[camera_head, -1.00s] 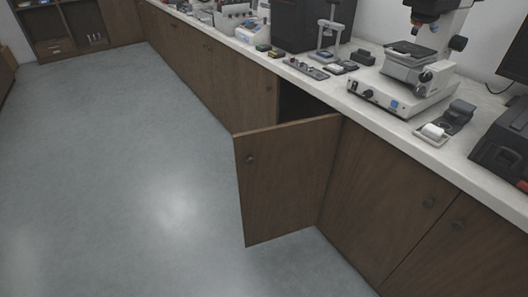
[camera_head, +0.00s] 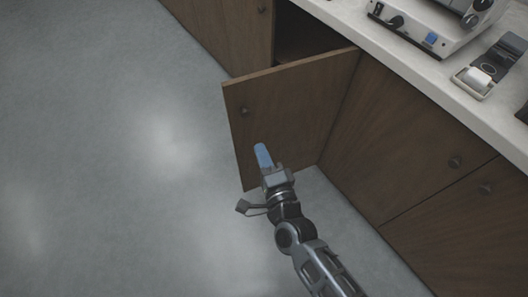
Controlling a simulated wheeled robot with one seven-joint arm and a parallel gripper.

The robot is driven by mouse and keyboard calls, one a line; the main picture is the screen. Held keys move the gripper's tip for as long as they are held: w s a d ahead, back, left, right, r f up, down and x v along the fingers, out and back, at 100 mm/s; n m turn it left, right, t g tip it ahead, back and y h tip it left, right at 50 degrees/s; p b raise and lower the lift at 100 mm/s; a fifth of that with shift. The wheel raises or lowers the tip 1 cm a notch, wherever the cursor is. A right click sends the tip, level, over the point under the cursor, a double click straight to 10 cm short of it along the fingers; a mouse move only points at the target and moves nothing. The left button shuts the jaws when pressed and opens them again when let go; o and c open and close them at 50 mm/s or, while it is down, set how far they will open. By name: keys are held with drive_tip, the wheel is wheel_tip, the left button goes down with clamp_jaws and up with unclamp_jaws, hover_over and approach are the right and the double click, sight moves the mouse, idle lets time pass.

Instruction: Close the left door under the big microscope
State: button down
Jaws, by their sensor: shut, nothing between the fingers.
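The left door (camera_head: 290,105) is a brown wooden cabinet door standing wide open, swung out over the floor. Its round knob (camera_head: 244,111) shows near its free edge. The dark cabinet opening (camera_head: 300,38) shows behind the door's top edge. The big microscope (camera_head: 440,22) stands on the counter above, only its base in view. My gripper (camera_head: 262,155) is shut and empty, with blue fingertips, in front of the door's lower middle in the picture. I cannot tell whether it touches the door.
A closed cabinet door (camera_head: 400,140) with a knob lies right of the open one, and another closed door (camera_head: 475,225) beyond it. The grey floor (camera_head: 110,160) at left is clear.

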sight(245, 115)
drive_tip(key=b+x, duration=0.1)
drive_tip(key=x, duration=0.3)
drive_tip(key=b+x, duration=0.1)
drive_tip(key=x, duration=0.4)
drive_tip(key=shift+w+f, duration=0.1)
drive_tip(key=shift+f, duration=0.1)
drive_tip(key=shift+w+a+r+b, duration=0.15)
drive_tip(key=shift+w+b, duration=0.2)
drive_tip(key=shift+w, duration=0.25)
